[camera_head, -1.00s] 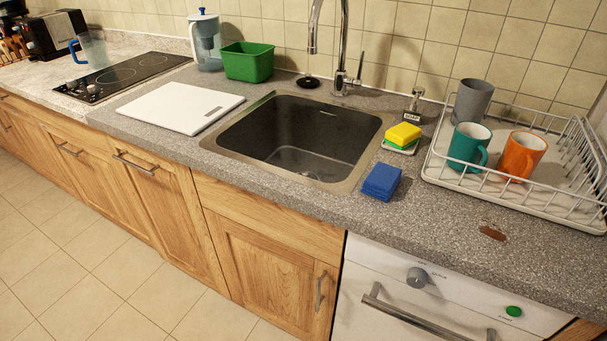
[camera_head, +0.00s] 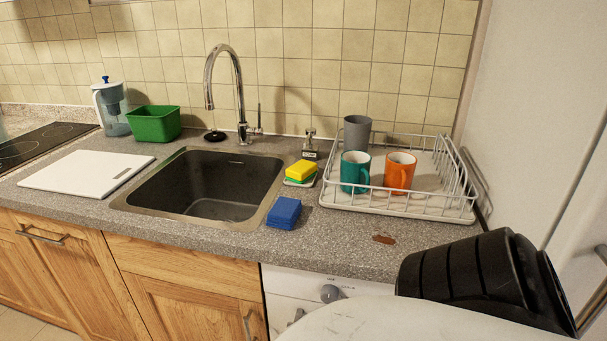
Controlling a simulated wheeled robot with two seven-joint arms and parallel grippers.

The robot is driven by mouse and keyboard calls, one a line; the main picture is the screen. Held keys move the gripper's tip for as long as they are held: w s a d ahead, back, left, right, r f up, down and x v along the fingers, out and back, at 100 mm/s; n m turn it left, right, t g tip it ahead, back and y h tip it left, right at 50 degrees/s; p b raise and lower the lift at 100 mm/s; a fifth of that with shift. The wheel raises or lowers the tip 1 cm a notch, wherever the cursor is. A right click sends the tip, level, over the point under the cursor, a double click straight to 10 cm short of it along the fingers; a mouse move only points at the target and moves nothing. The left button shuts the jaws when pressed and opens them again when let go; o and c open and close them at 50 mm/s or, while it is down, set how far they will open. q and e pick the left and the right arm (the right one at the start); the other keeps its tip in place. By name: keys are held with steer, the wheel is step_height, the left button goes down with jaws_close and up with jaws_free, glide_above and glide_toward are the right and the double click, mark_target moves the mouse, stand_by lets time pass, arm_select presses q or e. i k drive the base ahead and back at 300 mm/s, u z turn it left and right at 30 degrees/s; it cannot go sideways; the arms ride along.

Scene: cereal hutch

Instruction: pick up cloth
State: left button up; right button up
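The cloth (camera_head: 284,213) is a folded blue stack lying on the grey stone counter, just right of the sink's front right corner and in front of the yellow sponge. It is uncovered and nothing touches it from above. Neither of my grippers shows in the head view, so I cannot see their fingers. A black and white part at the lower right appears to be part of my own body; it hides some of the counter's front edge and the white appliance below.
The sink (camera_head: 210,184) is left of the cloth. A yellow sponge (camera_head: 301,171) sits on a small dish behind it. A dish rack (camera_head: 400,206) with a teal mug (camera_head: 354,174), an orange mug (camera_head: 399,173) and a grey cup (camera_head: 357,134) stands to the right. A brown stain (camera_head: 384,239) marks the counter.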

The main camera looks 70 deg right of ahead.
mark_target(283, 214)
steer(key=k, duration=0.4)
steer(key=z, duration=0.85)
